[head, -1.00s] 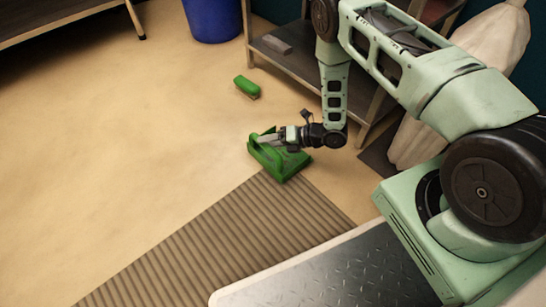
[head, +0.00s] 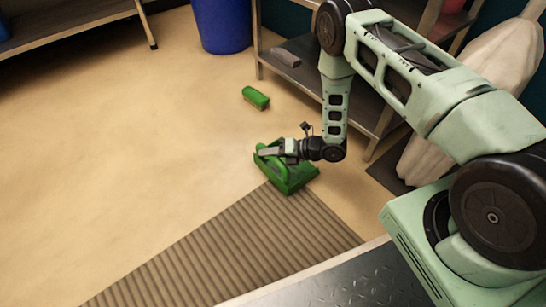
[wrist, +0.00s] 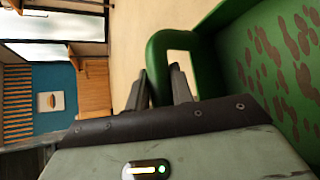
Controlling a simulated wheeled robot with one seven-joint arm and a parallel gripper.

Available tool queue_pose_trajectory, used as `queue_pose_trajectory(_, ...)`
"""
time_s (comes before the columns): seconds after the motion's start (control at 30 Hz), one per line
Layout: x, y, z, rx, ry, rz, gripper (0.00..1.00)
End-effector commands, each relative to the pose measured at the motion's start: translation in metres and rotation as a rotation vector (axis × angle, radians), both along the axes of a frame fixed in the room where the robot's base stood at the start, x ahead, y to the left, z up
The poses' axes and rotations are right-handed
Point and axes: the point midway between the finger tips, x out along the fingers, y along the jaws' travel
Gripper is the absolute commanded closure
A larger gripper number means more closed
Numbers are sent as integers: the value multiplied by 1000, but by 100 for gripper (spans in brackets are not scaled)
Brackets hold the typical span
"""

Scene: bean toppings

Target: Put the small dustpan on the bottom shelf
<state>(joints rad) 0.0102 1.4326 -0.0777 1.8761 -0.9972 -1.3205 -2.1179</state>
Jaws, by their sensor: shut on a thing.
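The small green dustpan (head: 292,179) is low over the floor at the corner of the ribbed mat; I cannot tell if it touches the floor. My gripper (head: 268,153) is shut on its handle. In the wrist view the dustpan (wrist: 275,75) fills the right side, with brown blotches on its inner face, and its looped handle (wrist: 157,62) is at my gripper's fingers (wrist: 160,88). The bottom shelf (head: 305,68) of the metal rack is behind my arm at the upper right, with a grey block on it.
A green brush-like item (head: 255,97) lies on the floor between the dustpan and the rack. A blue bin (head: 225,25) stands left of the rack. A pale sack (head: 470,85) leans at the right. The ribbed mat (head: 230,250) lies in front. Floor at left is clear.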

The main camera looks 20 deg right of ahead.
Motion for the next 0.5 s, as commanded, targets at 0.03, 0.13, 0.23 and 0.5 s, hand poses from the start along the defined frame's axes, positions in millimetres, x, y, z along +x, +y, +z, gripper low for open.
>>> queue_pose_trajectory(0.03,0,0,7,1,-2,0,100)
queue_pose_trajectory(0.13,1,0,19,0,-2,0,100)
queue_pose_trajectory(0.23,1,0,36,0,-2,0,100)
queue_pose_trajectory(0.5,0,1,88,0,-1,1,100)
